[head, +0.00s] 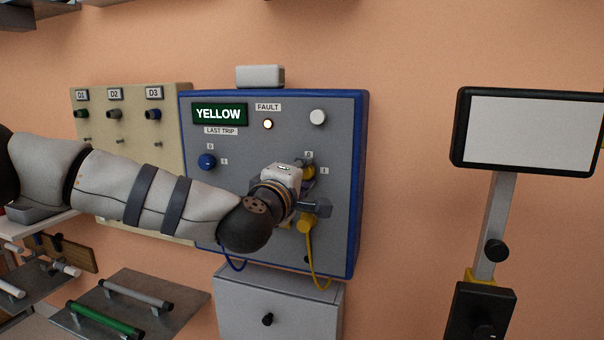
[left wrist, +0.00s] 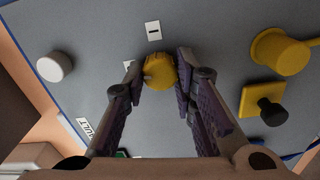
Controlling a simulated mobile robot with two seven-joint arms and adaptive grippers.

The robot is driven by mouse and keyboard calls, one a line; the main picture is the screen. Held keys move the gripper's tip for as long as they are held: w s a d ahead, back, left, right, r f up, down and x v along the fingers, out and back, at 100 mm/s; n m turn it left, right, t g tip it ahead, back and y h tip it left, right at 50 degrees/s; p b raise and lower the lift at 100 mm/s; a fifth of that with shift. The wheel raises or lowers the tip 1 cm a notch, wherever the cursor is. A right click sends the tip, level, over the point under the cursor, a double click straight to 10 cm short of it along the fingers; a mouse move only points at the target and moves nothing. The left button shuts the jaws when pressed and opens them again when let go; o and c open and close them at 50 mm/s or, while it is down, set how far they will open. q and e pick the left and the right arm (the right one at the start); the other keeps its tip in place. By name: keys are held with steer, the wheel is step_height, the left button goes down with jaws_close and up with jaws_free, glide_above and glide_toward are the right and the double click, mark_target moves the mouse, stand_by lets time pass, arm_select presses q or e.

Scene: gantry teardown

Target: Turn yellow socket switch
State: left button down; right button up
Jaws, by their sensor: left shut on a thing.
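The yellow switch (head: 309,172) is a round knob on the grey panel (head: 232,235) with a blue edge. My left gripper (head: 316,185) reaches it from the left and partly hides it in the head view. In the left wrist view the yellow switch (left wrist: 159,71) sits between the two fingers of my left gripper (left wrist: 162,76), which are shut on it. A yellow plug (head: 306,223) with a yellow cable is below the switch. A green display (head: 219,113) reads YELLOW, above a LAST TRIP label. My right gripper is not in view.
A blue switch (head: 207,161) is on the panel's left, and a white button (head: 318,117) at its upper right. The fault lamp (head: 268,124) looks lit. A grey cabinet (head: 279,297) stands below. A screen on a post (head: 529,130) stands right.

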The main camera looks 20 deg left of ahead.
arm_select(q)
steer(key=shift+n, duration=0.9)
steer(key=c, duration=1.3)
jaws_free()
steer(key=s, duration=1.2)
steer(key=shift+a, duration=0.25)
